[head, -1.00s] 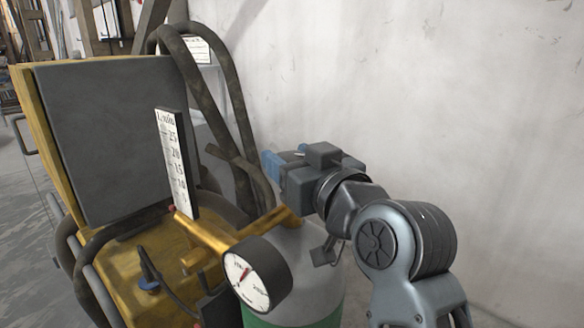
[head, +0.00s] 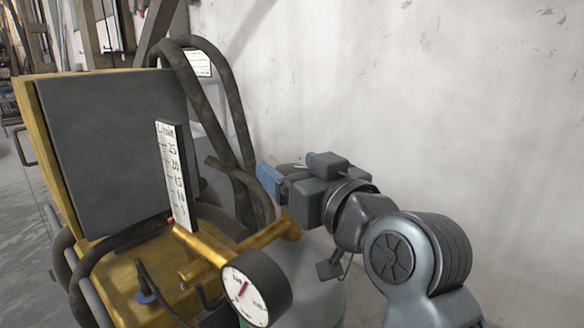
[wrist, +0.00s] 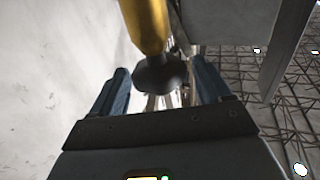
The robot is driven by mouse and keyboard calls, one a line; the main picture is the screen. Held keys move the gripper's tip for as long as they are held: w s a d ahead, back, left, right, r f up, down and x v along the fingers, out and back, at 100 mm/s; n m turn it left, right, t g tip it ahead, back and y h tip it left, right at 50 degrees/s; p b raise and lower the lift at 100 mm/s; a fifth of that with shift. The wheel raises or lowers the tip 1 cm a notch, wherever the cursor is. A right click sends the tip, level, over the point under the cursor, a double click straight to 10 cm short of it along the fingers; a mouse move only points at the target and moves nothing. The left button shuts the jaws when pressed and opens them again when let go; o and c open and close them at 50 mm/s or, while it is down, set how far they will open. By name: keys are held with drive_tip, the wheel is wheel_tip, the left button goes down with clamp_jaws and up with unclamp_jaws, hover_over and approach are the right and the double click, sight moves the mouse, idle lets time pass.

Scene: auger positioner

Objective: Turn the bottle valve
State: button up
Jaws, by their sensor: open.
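The gas bottle (head: 318,265), grey on top with a little green low down, stands at the lower middle of the head view. A brass fitting (head: 235,250) with a round dial gauge (head: 256,288) sits on it. In the wrist view, a dark round knob (wrist: 160,76) shows at the end of a yellow brass piece (wrist: 145,25); it looks like the bottle valve. My gripper (head: 268,180) is open, just above and behind the fitting. In the wrist view, its blue fingers (wrist: 160,88) appear on both sides of the knob. I cannot tell whether they touch it. In the head view the knob is hidden.
A yellow machine with a dark panel (head: 110,150) stands at the left. A white L/min scale (head: 172,178) rises near the fitting. Thick dark hoses (head: 225,90) loop behind. A pale wall (head: 420,110) is behind my arm, with free room at the right.

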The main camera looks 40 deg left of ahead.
drive_tip(key=v, duration=0.7)
drive_tip(key=shift+b, duration=0.35)
drive_tip(key=d+f+m+t+h, duration=0.4)
drive_tip(key=d+f+m+t, duration=0.15)
drive_tip(key=d+f, duration=0.75)
drive_tip(key=s+d+f+m+t+h+p, duration=0.1)
drive_tip(key=s+d+f+m+h, duration=0.2)
drive_tip(key=s+d+f, duration=0.4)
drive_tip(key=s+d+f+m+t+h, duration=0.1)
drive_tip(key=s+d+f+m+h, duration=0.3)
drive_tip(key=d, duration=0.4)
drive_tip(key=s+d+h, duration=0.1)
drive_tip(key=s+d, duration=0.3)
drive_tip(key=s, duration=0.3)
drive_tip(key=s+d+r+h, duration=0.1)
drive_tip(key=s+d, duration=0.3)
drive_tip(key=s, duration=0.4)
drive_tip(key=s+d+r+h+p, duration=0.1)
drive_tip(key=s+d+h, duration=0.2)
drive_tip(key=s, duration=0.4)
drive_tip(key=shift+s+d, duration=0.35)
drive_tip(key=shift+d, duration=0.45)
drive_tip(key=shift+o, duration=0.2)
drive_tip(key=shift+m, duration=0.25)
